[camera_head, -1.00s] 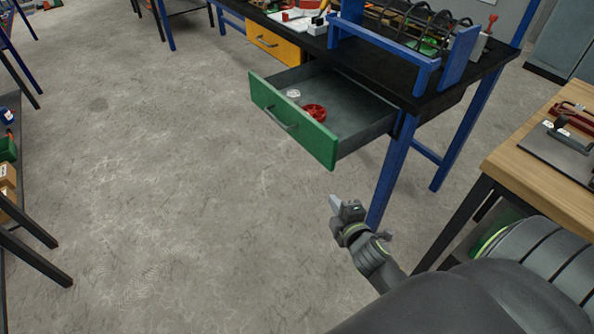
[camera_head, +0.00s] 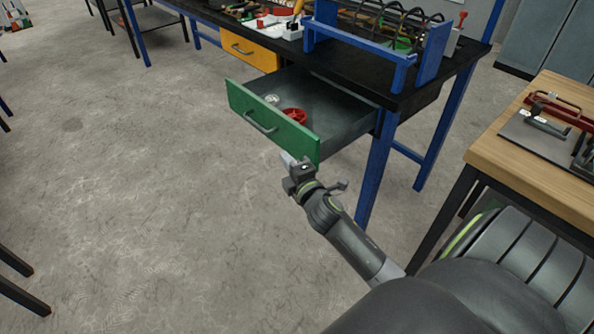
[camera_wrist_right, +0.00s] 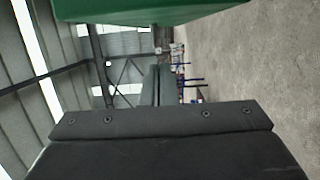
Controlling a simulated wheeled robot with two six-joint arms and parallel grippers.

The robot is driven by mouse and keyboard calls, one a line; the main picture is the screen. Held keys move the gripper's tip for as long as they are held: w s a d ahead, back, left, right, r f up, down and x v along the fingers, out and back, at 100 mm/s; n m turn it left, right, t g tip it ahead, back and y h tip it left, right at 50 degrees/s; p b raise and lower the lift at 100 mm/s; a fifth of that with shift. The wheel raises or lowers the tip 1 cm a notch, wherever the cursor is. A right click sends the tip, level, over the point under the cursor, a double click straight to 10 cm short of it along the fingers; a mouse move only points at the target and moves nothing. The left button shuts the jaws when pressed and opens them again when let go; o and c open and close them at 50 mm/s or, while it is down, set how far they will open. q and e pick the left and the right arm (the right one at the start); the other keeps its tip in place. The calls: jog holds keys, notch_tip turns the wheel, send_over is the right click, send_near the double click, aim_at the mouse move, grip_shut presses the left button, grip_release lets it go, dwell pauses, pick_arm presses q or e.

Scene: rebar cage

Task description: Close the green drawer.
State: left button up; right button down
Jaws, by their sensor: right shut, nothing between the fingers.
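The green drawer (camera_head: 268,121) is pulled well out from under the black-topped workbench. Inside it lie a red round part (camera_head: 294,116) and a small pale part (camera_head: 271,99). My right gripper (camera_head: 287,158) is shut and empty, just in front of and below the right end of the drawer's green front. Whether it touches the front I cannot tell. In the right wrist view a green surface (camera_wrist_right: 140,10), likely the drawer front, fills the top edge. My left gripper is not in view.
A closed yellow drawer (camera_head: 250,50) sits left of the green one. The blue bench leg (camera_head: 377,170) stands right of my gripper. A wood-topped table (camera_head: 510,150) is at the right.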

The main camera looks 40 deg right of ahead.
aim_at(300, 155)
jog(key=shift+d, duration=1.9)
jog(key=shift+d+b, duration=0.1)
jog(key=shift+b, duration=0.2)
